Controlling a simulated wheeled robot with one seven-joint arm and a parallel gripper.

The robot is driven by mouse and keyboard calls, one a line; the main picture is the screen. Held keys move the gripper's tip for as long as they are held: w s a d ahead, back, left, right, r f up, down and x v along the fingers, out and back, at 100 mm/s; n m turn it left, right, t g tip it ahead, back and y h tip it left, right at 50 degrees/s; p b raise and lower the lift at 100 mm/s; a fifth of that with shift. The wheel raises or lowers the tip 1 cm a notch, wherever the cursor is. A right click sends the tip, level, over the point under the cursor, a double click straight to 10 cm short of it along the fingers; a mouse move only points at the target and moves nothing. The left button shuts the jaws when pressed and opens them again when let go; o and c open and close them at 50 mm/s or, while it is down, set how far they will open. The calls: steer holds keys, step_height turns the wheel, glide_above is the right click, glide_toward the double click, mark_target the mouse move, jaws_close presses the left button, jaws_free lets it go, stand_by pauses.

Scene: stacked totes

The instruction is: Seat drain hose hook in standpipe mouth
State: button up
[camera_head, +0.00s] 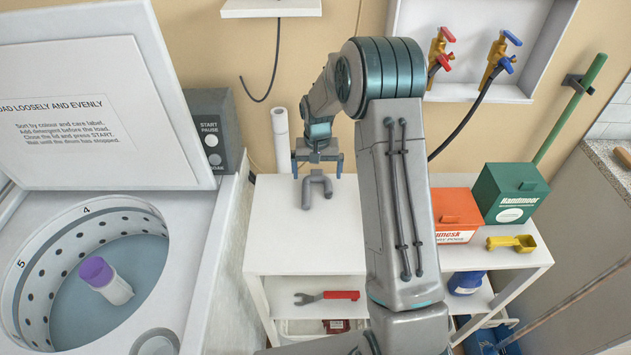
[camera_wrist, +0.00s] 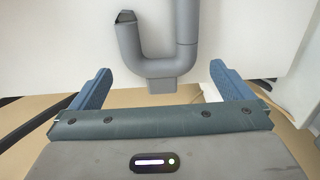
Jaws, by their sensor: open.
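The drain hose hook (camera_head: 317,187) is a grey U-shaped piece over the white shelf top, just below my gripper (camera_head: 317,166) in the head view. In the wrist view the hook (camera_wrist: 130,55) curves between and beyond my fingers. One end of it is short with a dark opening; the other runs up out of the picture. My gripper (camera_wrist: 160,72) is open, a blue finger on each side with gaps to the hook. A white upright pipe (camera_head: 282,140), apparently the standpipe, stands behind the shelf, left of my gripper. Its mouth shows only small.
The shelf top (camera_head: 300,240) near the hook is clear.

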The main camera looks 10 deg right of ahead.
steer(key=shift+f, duration=0.95)
steer(key=shift+c, duration=0.3)
steer(key=c, duration=1)
steer(key=shift+o, duration=0.2)
steer(key=shift+r, duration=0.1)
